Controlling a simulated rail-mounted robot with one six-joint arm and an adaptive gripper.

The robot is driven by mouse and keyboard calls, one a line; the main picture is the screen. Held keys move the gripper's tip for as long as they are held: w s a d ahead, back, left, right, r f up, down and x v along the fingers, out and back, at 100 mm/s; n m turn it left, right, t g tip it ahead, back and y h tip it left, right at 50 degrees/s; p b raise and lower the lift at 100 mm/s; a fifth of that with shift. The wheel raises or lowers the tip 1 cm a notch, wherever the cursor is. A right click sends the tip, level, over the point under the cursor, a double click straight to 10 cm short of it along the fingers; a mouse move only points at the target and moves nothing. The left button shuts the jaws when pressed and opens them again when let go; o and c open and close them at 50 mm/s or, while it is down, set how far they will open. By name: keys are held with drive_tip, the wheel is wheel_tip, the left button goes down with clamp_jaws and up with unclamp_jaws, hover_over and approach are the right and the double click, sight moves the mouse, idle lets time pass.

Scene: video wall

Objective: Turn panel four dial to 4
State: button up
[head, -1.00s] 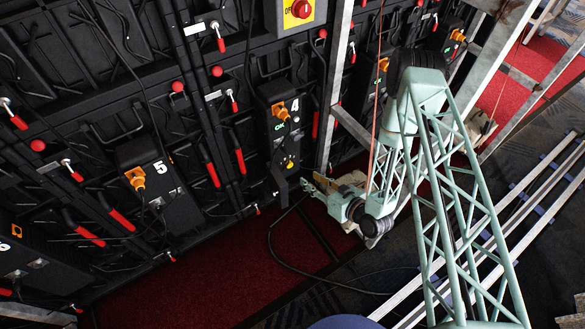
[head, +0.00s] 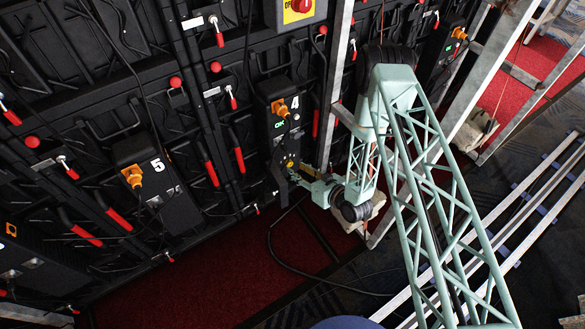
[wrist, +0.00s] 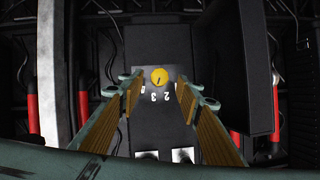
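Panel four's black box (head: 283,100) bears a white 4, an orange connector and a lit green OK. Its yellow dial (head: 290,163) sits low on the box, just beyond my gripper (head: 291,175). In the wrist view the round yellow dial (wrist: 159,76) has a dark pointer mark slanting down and left. White digits 2 and 3 show below it; other marks are partly hidden by a finger. My gripper (wrist: 158,88) is open, its wood-coloured finger pads on either side of the dial in the picture. I cannot tell whether they touch it.
Panel five's box (head: 158,185) is to the left. Red-handled levers (head: 238,158) flank panel four. A dark upright slab (wrist: 258,65) stands close on the right in the wrist view. A metal frame post (head: 332,90) stands right of panel four. A black cable lies on the red floor.

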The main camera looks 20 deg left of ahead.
sight(291, 165)
drive_tip(key=shift+b+x, duration=0.4)
drive_tip(key=shift+x, duration=1.75)
drive_tip(key=c, duration=0.8)
